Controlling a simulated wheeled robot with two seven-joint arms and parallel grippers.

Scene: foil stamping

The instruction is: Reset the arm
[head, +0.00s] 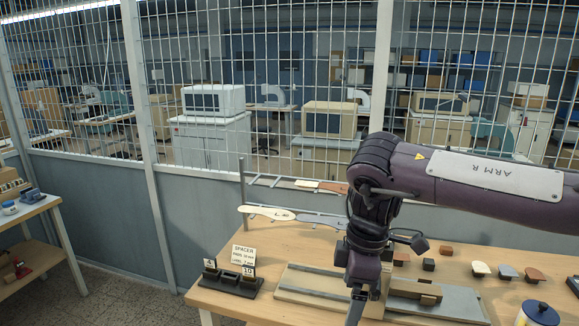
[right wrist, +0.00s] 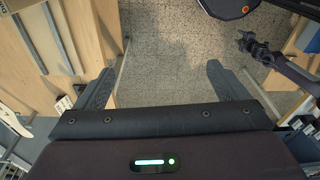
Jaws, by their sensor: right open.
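My right arm (head: 470,175), marked ARM R, reaches in from the right in the head view and bends down over the wooden table (head: 240,300). My right gripper (head: 356,312) hangs over the table's front part, its tips near the lower edge of the picture. In the right wrist view my right gripper (right wrist: 158,82) is open, its two fingers wide apart with nothing between them. Grey speckled floor shows beyond the fingers. A dark jointed arm (right wrist: 285,70), seemingly my left one, shows at the right of that view; its small end is unclear.
A black stand (head: 232,282) with a SPACER card (head: 245,258) is at the table's left. A long grey fixture (head: 305,290) lies partly behind my right arm. Several small blocks and a blue-lidded tin (head: 538,314) are to the right. A wire fence stands behind.

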